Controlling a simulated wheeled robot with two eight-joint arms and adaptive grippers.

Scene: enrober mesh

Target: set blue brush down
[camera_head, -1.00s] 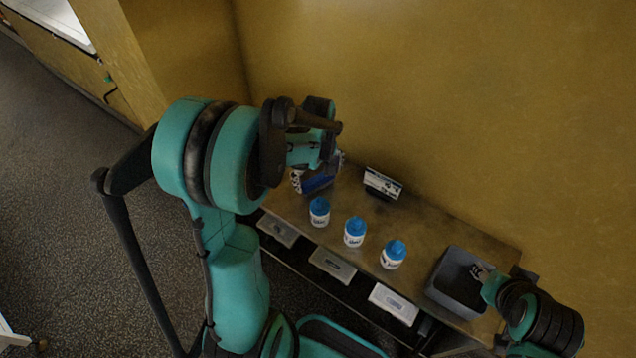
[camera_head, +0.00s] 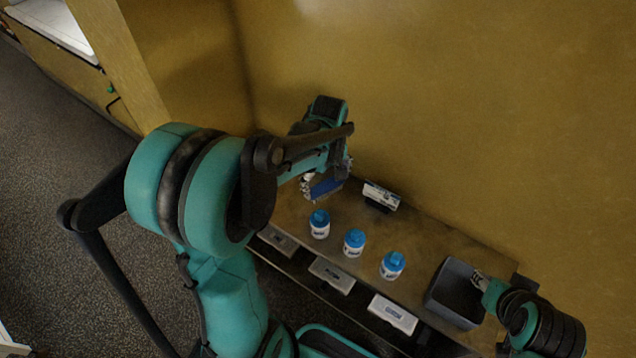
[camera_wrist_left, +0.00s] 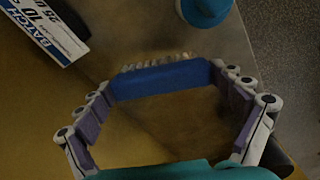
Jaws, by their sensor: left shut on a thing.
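The blue brush (camera_wrist_left: 160,80) is a blue bar with pale bristles along its far side. My left gripper (camera_wrist_left: 164,90) is shut on it, with the brush spanning between the fingertips in the left wrist view. In the head view the left gripper (camera_head: 325,180) holds the brush (camera_head: 326,189) over the far left part of the bench (camera_head: 420,232). Whether the brush touches the bench is unclear. My right gripper (camera_head: 479,279) is at the grey bin (camera_head: 437,291); its fingers are too small to read.
Three white bottles with blue caps (camera_head: 319,223) (camera_head: 354,242) (camera_head: 392,264) stand in a row on the bench. A batch sign (camera_head: 381,195) stands behind them, right of the brush. Labelled trays (camera_head: 332,274) sit along the front below the benchtop. A yellow wall (camera_head: 470,110) closes the back.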

